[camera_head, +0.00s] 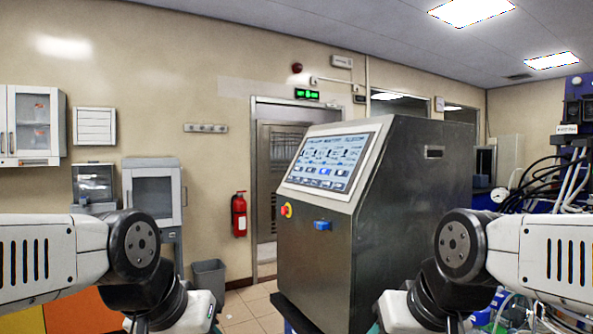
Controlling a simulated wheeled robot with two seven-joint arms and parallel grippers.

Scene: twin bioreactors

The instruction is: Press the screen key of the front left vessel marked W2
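A steel control cabinet (400,220) stands right of the middle of the head view. Its tilted touchscreen (326,162) faces left and shows a row of key tiles in its lower part, one brighter blue than the others. The key labels are too small to read, so I cannot tell which is W2. Below the screen are a red and yellow knob (287,210) and a blue part (322,225). My two arms come in from the lower left and lower right, apart from the cabinet. Both grippers are out of view below the bottom edge.
Tubing and black cables (560,170) crowd the right side, with a round gauge (499,195). White cabinets (153,195) line the left wall. Some tiled floor shows left of the cabinet.

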